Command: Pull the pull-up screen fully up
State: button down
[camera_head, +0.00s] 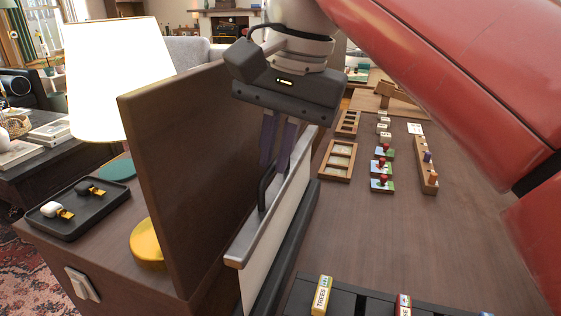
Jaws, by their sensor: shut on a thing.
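The pull-up screen is a white sheet (285,226) under a grey top bar (272,205), rising from a long dark base (292,252) on the wooden table. A black loop handle (264,186) stands on the top bar. My gripper (272,178) reaches down from above and its dark fingers are shut on the handle. The sheet shows between the bar and the base, so the screen is partly raised at least. My fingers hide part of the handle and bar. The sheet's lower part at the picture's bottom edge is cut off.
An upright brown panel (175,180) stands close left of the screen. Left of it are a lit lamp (115,80), a black tray (80,208) and a yellow round object (147,246). Wooden trays (338,160) and small blocks lie right. The table's middle right (370,235) is clear.

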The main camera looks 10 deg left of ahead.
jog(key=shift+r, duration=0.8)
jog(key=c, duration=1.5)
grip_release()
jog(key=shift+f, duration=0.1)
